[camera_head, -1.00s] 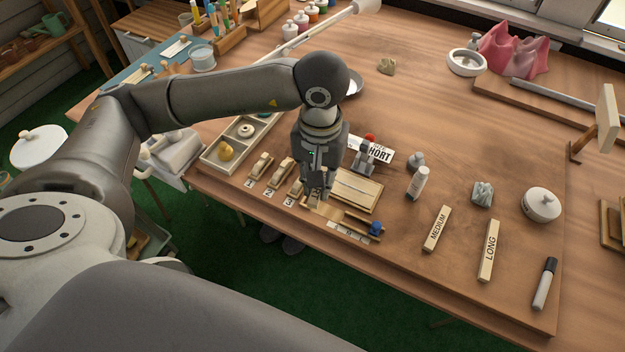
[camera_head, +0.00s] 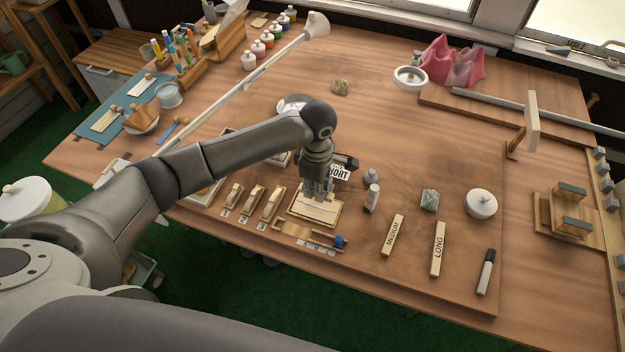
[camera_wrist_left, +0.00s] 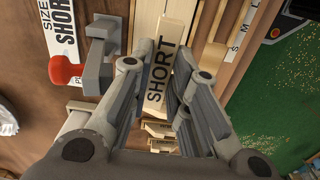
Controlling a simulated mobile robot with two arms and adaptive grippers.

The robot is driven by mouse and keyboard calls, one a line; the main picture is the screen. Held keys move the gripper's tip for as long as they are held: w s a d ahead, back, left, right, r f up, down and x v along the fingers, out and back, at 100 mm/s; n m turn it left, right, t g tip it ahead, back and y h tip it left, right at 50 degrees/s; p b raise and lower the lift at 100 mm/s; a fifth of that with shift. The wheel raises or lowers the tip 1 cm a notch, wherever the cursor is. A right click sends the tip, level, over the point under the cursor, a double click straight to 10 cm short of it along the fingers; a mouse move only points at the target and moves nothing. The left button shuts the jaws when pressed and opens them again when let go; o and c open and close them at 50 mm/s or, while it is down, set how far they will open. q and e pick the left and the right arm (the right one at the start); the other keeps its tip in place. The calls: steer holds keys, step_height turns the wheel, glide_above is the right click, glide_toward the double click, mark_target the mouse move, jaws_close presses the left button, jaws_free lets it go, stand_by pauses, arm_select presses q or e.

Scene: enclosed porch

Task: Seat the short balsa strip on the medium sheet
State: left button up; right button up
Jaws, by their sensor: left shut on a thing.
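My left gripper (camera_head: 318,194) is shut on the short balsa strip, above the wooden board (camera_head: 293,213) near the table's front edge. In the left wrist view the strip (camera_wrist_left: 160,75), lettered SHORT, sits between the fingers (camera_wrist_left: 165,85). A pale sheet (camera_head: 314,209) lies on the board below the gripper; I cannot read whether it is the medium one. The gripper partly hides board and sheet, and I cannot tell whether the strip touches them. My right gripper is not in view.
The MEDIUM strip (camera_head: 393,235) and LONG strip (camera_head: 438,249) lie to the right. Numbered wooden blocks (camera_head: 250,201) are at left. A fixture with a blue knob (camera_head: 339,242) is in front.

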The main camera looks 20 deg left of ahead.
mark_target(316, 207)
arm_select(q)
steer(key=shift+f, duration=0.15)
stand_by(0.3)
steer(key=shift+f+b, duration=0.15)
steer(key=shift+b, duration=0.3)
step_height(316, 207, down, 5)
steer(key=b, duration=0.4)
steer(key=shift+b, duration=0.85)
stand_by(1.5)
steer(key=shift+f+b, duration=0.35)
steer(key=shift+b, duration=0.25)
stand_by(0.4)
steer(key=o, duration=0.7)
steer(key=shift+o, duration=0.3)
